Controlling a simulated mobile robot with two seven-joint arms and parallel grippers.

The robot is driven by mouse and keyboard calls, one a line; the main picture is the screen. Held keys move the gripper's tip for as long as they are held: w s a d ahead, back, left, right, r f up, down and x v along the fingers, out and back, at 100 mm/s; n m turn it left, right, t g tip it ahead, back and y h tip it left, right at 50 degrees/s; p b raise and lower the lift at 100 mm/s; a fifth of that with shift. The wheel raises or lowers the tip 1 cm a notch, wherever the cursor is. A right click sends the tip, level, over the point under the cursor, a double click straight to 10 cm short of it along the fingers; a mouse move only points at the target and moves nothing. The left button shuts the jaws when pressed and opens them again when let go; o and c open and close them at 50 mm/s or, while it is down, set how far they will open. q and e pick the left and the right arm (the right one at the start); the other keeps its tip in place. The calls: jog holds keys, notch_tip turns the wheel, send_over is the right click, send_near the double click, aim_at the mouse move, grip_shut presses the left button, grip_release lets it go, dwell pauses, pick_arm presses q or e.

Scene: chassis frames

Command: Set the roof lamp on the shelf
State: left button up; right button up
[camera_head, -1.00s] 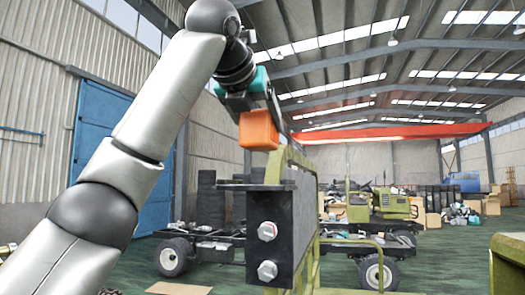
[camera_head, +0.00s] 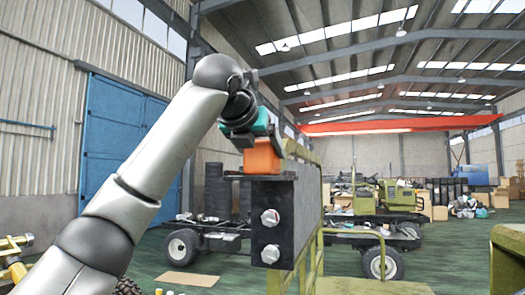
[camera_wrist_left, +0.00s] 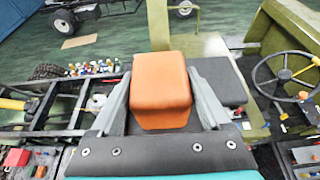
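The roof lamp is an orange block with rounded edges (camera_head: 262,157). It is held between the two grey fingers of my left gripper (camera_head: 258,140), and the left wrist view shows the lamp (camera_wrist_left: 160,90) with a finger against each side. The shelf seems to be the flat dark plate (camera_head: 233,175) on top of a dark bolted block, and part of it shows beside the right finger in the left wrist view (camera_wrist_left: 220,80). The lamp's underside is at the plate's level; I cannot tell whether it touches. My right gripper is not in view.
A dark block with two large bolts (camera_head: 285,215) and olive-green rails (camera_head: 308,240) stand beneath and beside the lamp. A steering wheel (camera_wrist_left: 285,75) is at the right in the wrist view. A wheeled chassis (camera_head: 205,240) and a green vehicle (camera_head: 395,200) stand behind.

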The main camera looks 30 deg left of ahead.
pick_arm(q)
jog(key=shift+o, duration=1.3)
jog(key=shift+s+d+r, duration=0.15)
jog(key=shift+s+d, duration=0.1)
jog(key=shift+w+a, duration=0.1)
jog(key=b+v, duration=0.2)
jog(key=v, duration=1)
